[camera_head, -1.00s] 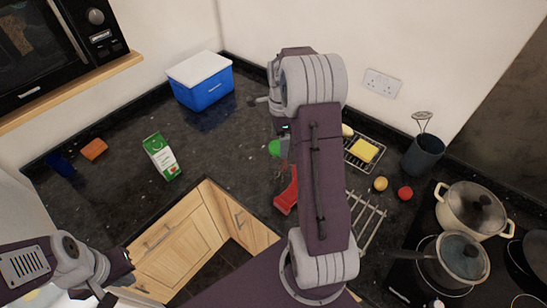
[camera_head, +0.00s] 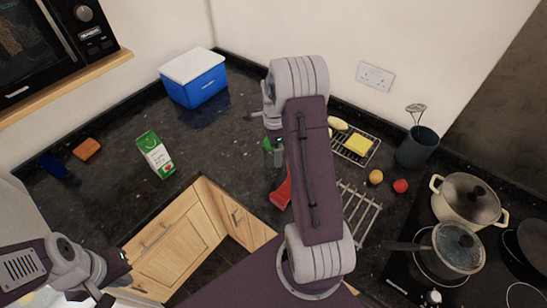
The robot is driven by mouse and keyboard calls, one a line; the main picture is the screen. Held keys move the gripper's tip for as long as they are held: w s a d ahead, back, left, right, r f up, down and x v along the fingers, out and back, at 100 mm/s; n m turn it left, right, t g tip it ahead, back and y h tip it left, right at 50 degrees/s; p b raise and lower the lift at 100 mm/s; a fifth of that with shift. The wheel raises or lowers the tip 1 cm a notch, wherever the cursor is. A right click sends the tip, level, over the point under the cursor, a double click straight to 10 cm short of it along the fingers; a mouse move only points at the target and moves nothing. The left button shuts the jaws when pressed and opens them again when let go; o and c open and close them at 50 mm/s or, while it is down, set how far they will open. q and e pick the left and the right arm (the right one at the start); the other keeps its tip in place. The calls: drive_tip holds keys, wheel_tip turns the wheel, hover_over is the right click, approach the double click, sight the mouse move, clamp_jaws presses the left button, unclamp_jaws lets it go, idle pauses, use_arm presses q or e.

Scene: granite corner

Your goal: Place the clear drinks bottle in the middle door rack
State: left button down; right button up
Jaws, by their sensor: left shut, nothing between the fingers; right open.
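I cannot pick out the clear drinks bottle with certainty; a small greyish shape beside my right gripper is too small and too covered to name. The middle door rack is not in view. My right gripper (camera_head: 274,146) is over the back of the counter, pointing down, open and largely hidden by my own arm.
On the dark counter (camera_head: 215,150) stand a blue cool box (camera_head: 195,88), a green-and-white carton (camera_head: 156,157), an orange sponge (camera_head: 87,149) and a red thing (camera_head: 282,192). A rack (camera_head: 358,207), utensil pot (camera_head: 417,149) and pans (camera_head: 467,203) crowd the right.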

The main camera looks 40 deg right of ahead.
drive_tip(key=f, duration=0.4)
drive_tip(key=shift+w+p, duration=0.2)
drive_tip(key=shift+p, duration=0.2)
drive_tip(key=shift+s, duration=0.1)
drive_tip(key=c, duration=0.8)
clamp_jaws()
drive_tip(key=shift+r, duration=0.1)
drive_tip(key=s+d+r+b, duration=0.3)
drive_tip(key=s+r+b, duration=0.1)
drive_tip(key=s+r, duration=0.7)
drive_tip(key=shift+s, duration=0.15)
